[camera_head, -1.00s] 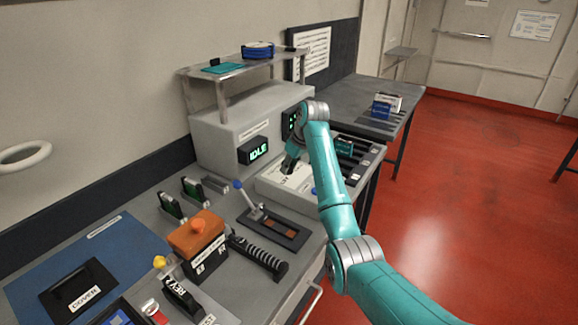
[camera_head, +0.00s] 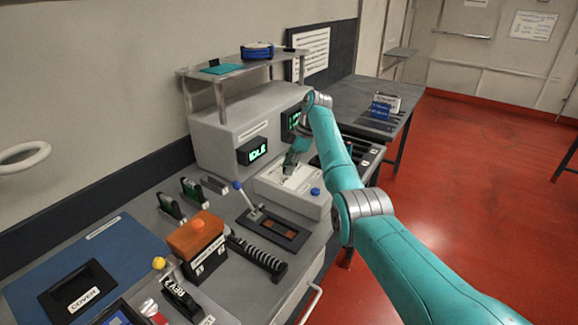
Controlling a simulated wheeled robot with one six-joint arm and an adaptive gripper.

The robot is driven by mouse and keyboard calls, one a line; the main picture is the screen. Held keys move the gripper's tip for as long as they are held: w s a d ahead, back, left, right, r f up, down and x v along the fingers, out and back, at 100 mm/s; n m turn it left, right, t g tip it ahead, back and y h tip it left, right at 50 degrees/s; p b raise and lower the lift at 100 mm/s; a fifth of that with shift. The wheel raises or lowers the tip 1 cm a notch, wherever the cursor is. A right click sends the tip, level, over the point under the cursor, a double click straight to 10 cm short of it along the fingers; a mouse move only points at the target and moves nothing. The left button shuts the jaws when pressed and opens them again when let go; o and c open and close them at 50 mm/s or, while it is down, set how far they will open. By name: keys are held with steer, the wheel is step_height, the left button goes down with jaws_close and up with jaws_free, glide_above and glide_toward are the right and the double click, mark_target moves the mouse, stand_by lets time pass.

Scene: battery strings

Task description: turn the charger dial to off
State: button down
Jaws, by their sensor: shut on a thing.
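The charger is a grey box (camera_head: 225,125) with a green-lit display (camera_head: 253,151) reading IDLE. A pale sloped panel (camera_head: 310,203) sticks out in front of it, with a blue knob (camera_head: 315,191) at its right front. My gripper (camera_head: 288,173) reaches down to the white area of that panel, fingers at its surface. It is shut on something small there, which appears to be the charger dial. The dial itself is hidden by the fingers, so its setting cannot be read. A second green-lit display (camera_head: 294,120) is partly behind my arm.
A lever with a blue ball (camera_head: 238,185) stands left of the panel. An orange-topped block (camera_head: 195,235), a ribbed black handle (camera_head: 258,256) and a black COVER box (camera_head: 80,290) lie nearer. A metal shelf (camera_head: 205,73) stands above the charger. Open red floor (camera_head: 460,200) lies right.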

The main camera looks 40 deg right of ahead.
steer(key=shift+n+g, duration=0.5)
steer(key=shift+n, duration=1.4)
steer(key=c, duration=0.8)
jaws_free()
steer(key=shift+f, duration=0.1)
step_height(320, 180, up, 10)
steer(key=shift+w, duration=0.1)
